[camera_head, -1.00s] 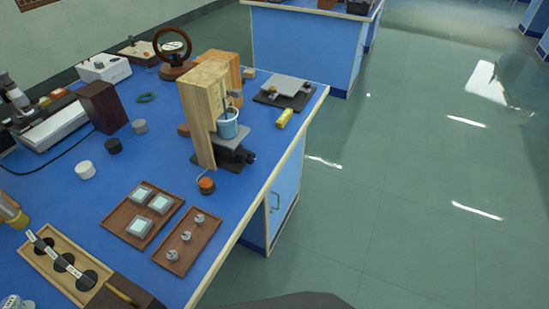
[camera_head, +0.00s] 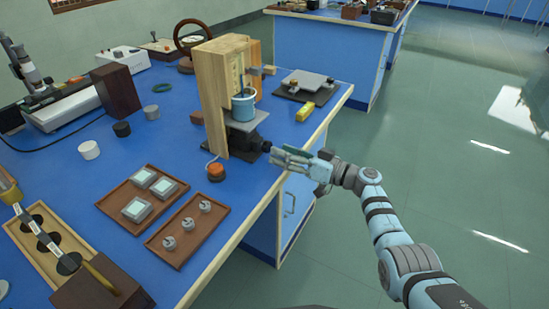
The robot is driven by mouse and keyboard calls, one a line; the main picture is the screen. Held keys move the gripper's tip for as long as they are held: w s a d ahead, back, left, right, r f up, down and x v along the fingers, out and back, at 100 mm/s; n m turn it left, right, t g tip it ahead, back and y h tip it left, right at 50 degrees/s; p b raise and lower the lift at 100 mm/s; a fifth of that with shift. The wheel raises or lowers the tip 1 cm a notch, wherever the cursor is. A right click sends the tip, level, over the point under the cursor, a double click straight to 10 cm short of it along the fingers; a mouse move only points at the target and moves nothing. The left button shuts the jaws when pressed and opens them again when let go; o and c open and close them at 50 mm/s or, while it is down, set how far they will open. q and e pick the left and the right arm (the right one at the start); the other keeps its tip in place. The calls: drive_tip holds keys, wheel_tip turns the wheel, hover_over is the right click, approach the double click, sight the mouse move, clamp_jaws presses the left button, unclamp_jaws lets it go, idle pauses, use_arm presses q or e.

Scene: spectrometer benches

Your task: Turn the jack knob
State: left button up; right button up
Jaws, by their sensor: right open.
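The black lab jack (camera_head: 244,143) stands on the blue bench at the foot of a wooden stand (camera_head: 212,98). Its grey top plate (camera_head: 242,122) carries a small blue beaker (camera_head: 244,106). The dark jack knob (camera_head: 266,146) sticks out from the jack's right side, towards the bench edge. My right gripper (camera_head: 276,155) comes in from the right with its fingertips close to the knob. It is open; whether the fingers touch the knob or lie around it I cannot tell. My left gripper is not in view.
An orange-topped button (camera_head: 215,171) sits left of my right gripper. A tray with small knobs (camera_head: 187,230) and a tray with square blocks (camera_head: 143,197) lie in front. The floor on the right is clear.

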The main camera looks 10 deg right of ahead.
sight(270, 147)
drive_tip(key=b+x, duration=0.1)
drive_tip(key=x, duration=0.1)
drive_tip(key=shift+w+a+f, duration=0.15)
drive_tip(key=shift+a, duration=0.1)
drive_tip(key=shift+w+a, duration=0.15)
drive_tip(key=shift+a, duration=0.1)
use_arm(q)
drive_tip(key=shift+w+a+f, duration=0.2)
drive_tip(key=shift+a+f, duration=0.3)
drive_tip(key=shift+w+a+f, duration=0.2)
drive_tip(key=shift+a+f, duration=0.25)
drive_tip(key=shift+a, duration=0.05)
use_arm(e)
drive_tip(key=shift+c, duration=0.2)
drive_tip(key=c, duration=1.1)
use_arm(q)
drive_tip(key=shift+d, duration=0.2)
use_arm(e)
drive_tip(key=shift+c, duration=0.2)
